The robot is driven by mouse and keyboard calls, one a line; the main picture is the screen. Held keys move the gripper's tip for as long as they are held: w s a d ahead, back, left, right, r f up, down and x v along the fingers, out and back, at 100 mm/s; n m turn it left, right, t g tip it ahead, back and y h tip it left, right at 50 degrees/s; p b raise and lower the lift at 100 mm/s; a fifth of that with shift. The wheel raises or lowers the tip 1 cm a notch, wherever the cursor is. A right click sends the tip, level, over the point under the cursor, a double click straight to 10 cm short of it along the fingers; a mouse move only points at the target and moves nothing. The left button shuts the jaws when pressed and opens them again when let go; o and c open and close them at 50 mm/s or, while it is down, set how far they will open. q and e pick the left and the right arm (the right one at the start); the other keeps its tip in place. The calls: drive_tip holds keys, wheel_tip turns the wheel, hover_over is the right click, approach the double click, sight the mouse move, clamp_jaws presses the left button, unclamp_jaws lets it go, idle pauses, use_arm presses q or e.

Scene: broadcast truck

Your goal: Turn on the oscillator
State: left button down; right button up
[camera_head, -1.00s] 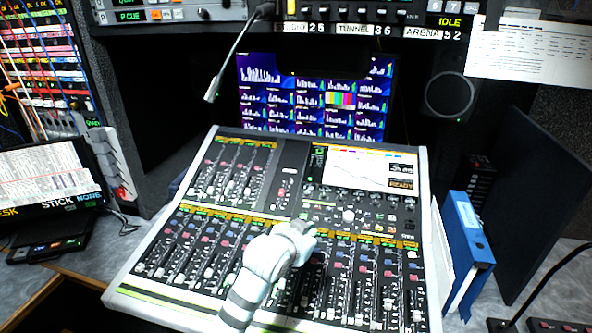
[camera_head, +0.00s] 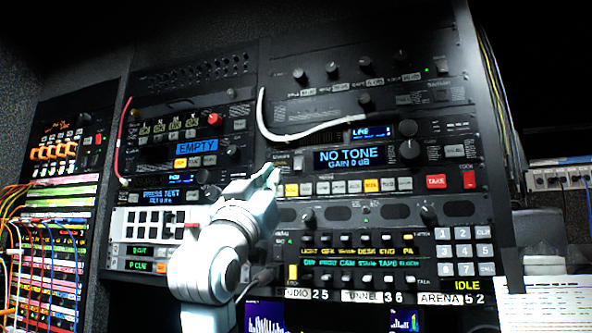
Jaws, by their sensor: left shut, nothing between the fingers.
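A rack unit with a blue display (camera_head: 349,159) reading "NO TONE" and "GAIN 0 dB" sits in the middle of the equipment rack; it appears to be the oscillator. A row of small buttons (camera_head: 345,187), some lit yellow, runs below the display. A red "TAKE" button (camera_head: 436,182) and a red switch (camera_head: 469,180) are at its right, with a round knob (camera_head: 410,149) beside the display. My left gripper (camera_head: 270,174) is shut and empty, at the unit's left end in the picture. Contact cannot be told. My right gripper is out of view.
A white cable (camera_head: 300,134) loops in front of the panel above the display. Another unit (camera_head: 197,146) reading "EMPTY" is to the left. Below are an intercom panel (camera_head: 360,252) and a keypad (camera_head: 463,250). Orange cables (camera_head: 20,228) hang at the far left.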

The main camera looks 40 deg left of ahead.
sight(293, 166)
use_arm(q)
drive_tip(key=f+p+x, duration=0.1)
drive_tip(key=p+x, duration=0.1)
drive_tip(key=x, duration=0.2)
drive_tip(key=w+p+x, duration=0.1)
drive_tip(key=p+x, duration=0.1)
drive_tip(key=x, duration=0.2)
drive_tip(key=w+f+p+x, duration=0.1)
drive_tip(key=p+x, duration=0.2)
drive_tip(key=x, duration=0.2)
drive_tip(key=shift+a+f, duration=0.25)
drive_tip(key=shift+a, duration=0.05)
